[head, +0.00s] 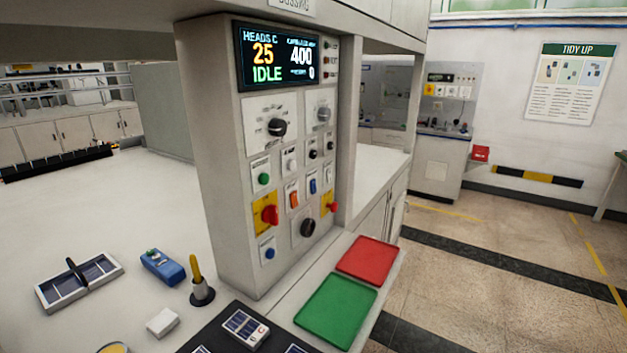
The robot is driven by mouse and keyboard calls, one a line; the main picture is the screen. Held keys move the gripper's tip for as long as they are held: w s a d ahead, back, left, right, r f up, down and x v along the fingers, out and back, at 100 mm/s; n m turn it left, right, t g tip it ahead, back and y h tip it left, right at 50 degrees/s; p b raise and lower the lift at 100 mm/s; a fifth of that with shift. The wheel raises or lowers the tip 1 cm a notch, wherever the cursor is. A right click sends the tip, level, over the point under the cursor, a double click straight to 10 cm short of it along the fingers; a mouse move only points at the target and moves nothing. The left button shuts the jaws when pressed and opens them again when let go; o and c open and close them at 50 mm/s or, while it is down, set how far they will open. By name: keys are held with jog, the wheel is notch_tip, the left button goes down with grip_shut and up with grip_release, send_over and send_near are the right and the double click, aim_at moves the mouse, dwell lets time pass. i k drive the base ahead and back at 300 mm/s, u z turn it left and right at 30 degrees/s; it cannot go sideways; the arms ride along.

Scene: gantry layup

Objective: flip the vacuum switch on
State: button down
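The control panel (247,130) stands upright on the white bench, angled to the right. My gripper is not in view.
A green tray (336,309) and a red tray (368,260) lie in front of the panel. A yellow-handled tool in a holder (201,289), a blue device (162,267) and a compartment tray (79,282) stand at left. The space before the panel's face looks clear.

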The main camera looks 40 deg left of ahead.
aim_at(312, 182)
jog(key=u, duration=0.8)
jog(key=i, duration=1)
jog(key=u, duration=1.45)
jog(key=i, duration=0.3)
jog(key=u, duration=0.3)
